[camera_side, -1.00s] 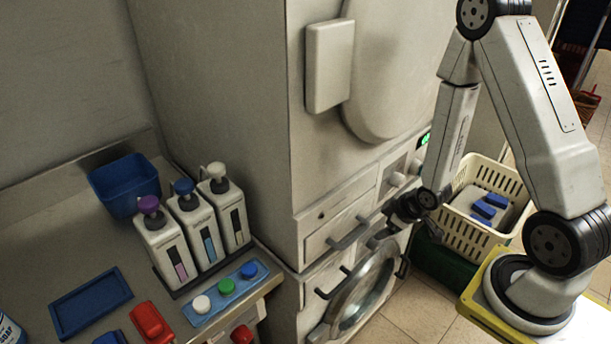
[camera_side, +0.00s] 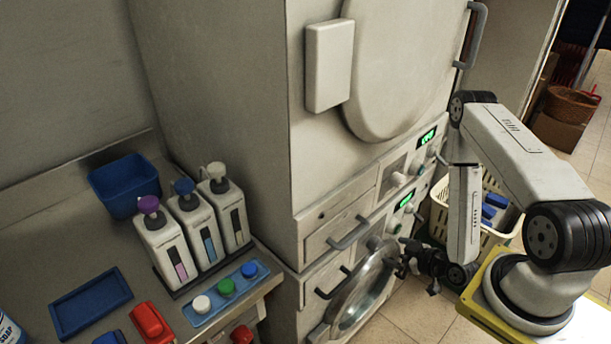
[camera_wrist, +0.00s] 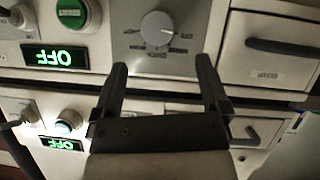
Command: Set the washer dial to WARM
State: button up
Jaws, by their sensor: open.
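In the wrist view, which is upside down, the washer dial (camera_wrist: 157,28) is a round light-grey knob on a grey panel with printed labels around it. The labels and the setting are too small to read surely. My gripper (camera_wrist: 162,70) is open and empty, with its two dark fingers apart and pointing toward the dial. The dial shows beyond the fingertips, between their lines, and is not gripped. In the side view my gripper (camera_side: 410,260) is low, by the right edge of the washer's round glass door (camera_side: 362,298).
A green button (camera_wrist: 71,13) and a lit OFF display (camera_wrist: 54,57) sit beside the dial. A drawer handle (camera_wrist: 283,47) juts out on the other side. A second panel shows an OFF display (camera_wrist: 62,144). A cream basket (camera_side: 440,207) stands behind my arm.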

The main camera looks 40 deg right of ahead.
aim_at(379, 245)
jog(key=shift+s+f+m+t+h, duration=0.15)
jog(key=shift+s+m+t+h, duration=0.2)
jog(key=shift+s, duration=0.3)
jog(key=shift+w, duration=0.15)
jog(key=shift+x, duration=3.8)
jog(key=shift+c, duration=0.2)
jog(key=c, duration=1.2)
jog(key=shift+c, duration=0.2)
